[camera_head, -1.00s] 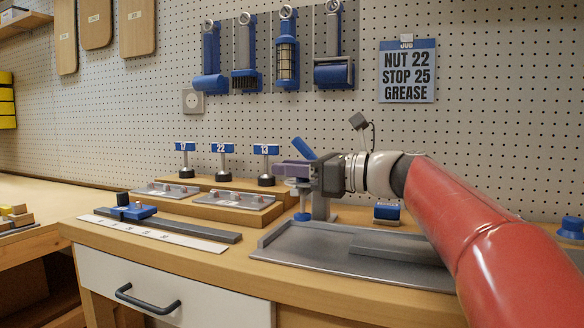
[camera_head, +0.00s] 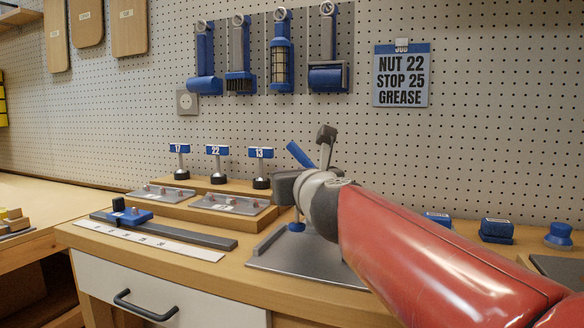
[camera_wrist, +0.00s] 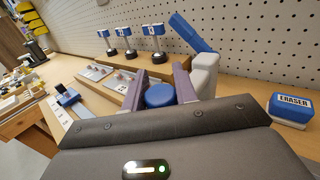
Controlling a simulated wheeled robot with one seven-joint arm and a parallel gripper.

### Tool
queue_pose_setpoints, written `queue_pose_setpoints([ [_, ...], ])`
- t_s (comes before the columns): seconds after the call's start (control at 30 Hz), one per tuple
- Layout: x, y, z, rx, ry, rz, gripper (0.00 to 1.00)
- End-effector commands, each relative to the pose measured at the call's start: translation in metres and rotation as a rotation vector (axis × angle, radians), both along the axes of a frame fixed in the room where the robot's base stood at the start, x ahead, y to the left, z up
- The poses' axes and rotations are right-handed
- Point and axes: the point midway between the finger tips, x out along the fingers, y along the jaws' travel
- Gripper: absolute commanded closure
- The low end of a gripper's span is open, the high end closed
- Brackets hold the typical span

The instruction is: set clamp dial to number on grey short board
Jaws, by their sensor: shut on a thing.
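The clamp's round blue dial (camera_wrist: 160,96) is in the middle of the wrist view. My gripper (camera_wrist: 160,77) has one purple finger on each side of it and is shut on it. The clamp's blue lever (camera_wrist: 190,32) slants up beyond the fingers; it shows in the head view too (camera_head: 299,153). In the head view my arm hides the fingers and most of the clamp. A blue part (camera_head: 297,227) shows below. A grey-blue board (camera_head: 401,76) on the wall reads "JOB, NUT 22, STOP 25, GREASE". No numbers on the dial are readable.
Signs 17, 22 and 13 (camera_head: 217,150) stand on a wooden step behind two metal plates (camera_head: 160,194). A rail with a blue stop (camera_head: 127,215) lies at the left. A metal tray (camera_head: 300,262) lies under my arm. A blue eraser (camera_wrist: 290,107) sits at the right.

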Motion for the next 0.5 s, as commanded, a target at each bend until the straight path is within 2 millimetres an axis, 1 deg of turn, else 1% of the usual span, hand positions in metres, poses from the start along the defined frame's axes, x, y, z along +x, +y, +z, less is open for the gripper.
queue_pose_setpoints([
  [0.2,0.0005,-0.0014,0.0015,-0.001,0.0,-0.111,0.94],
  [0.5,0.001,-0.0029,0.0003,0.0,0.0,-0.178,0.94],
])
